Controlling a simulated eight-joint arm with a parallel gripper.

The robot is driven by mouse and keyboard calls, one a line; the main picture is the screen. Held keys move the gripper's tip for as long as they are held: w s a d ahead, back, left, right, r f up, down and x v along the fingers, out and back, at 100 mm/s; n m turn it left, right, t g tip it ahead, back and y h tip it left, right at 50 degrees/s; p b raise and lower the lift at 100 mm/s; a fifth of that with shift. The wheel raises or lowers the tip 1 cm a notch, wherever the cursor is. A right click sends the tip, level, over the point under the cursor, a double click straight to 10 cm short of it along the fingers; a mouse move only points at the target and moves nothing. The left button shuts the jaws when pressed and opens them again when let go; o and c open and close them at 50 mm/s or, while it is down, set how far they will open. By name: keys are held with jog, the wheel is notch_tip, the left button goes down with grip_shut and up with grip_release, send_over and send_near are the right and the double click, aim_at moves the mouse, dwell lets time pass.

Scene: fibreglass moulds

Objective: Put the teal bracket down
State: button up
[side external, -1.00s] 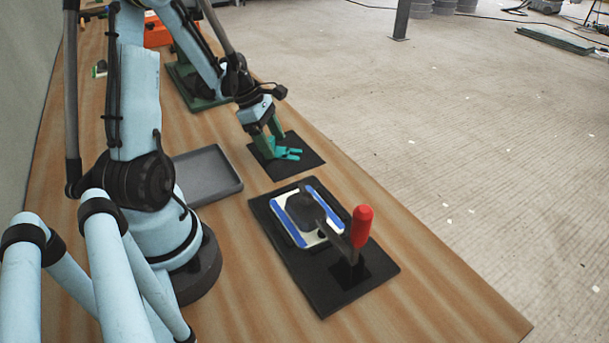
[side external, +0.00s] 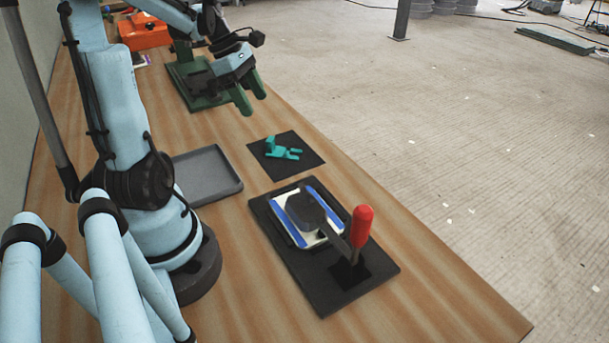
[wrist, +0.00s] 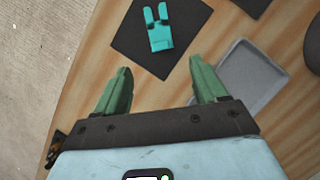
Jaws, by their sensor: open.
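The teal bracket (side external: 281,149) lies on a black square mat (side external: 308,161) on the wooden table. In the wrist view the bracket (wrist: 158,30) shows two prongs and lies within the edges of the mat (wrist: 190,14). My gripper (side external: 252,98) has green fingers, is open and empty, and hangs above the table, behind the mat in the side view. In the wrist view my gripper (wrist: 162,85) has its fingers wide apart with bare table between them. The bracket is apart from both fingers.
A grey tray (side external: 207,195) lies left of the mat. A black base plate (side external: 330,290) with a clamped white and blue piece (side external: 308,217) and a red-handled clamp (side external: 361,226) is in front. A green fixture (side external: 185,92) and orange box (side external: 144,33) stand behind.

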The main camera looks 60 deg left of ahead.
jog(key=w+d+r+m+t+y, duration=0.1)
jog(key=d+m+t, duration=0.1)
jog(key=d+m, duration=1)
jog(key=w+d+m+t+y, duration=0.1)
jog(key=d+m+t+y, duration=0.1)
jog(key=d+m, duration=1)
jog(key=m, duration=0.2)
jog(key=shift+w+d+r+m, duration=0.3)
jog(key=shift+w+r, duration=0.05)
jog(key=shift+r, duration=0.05)
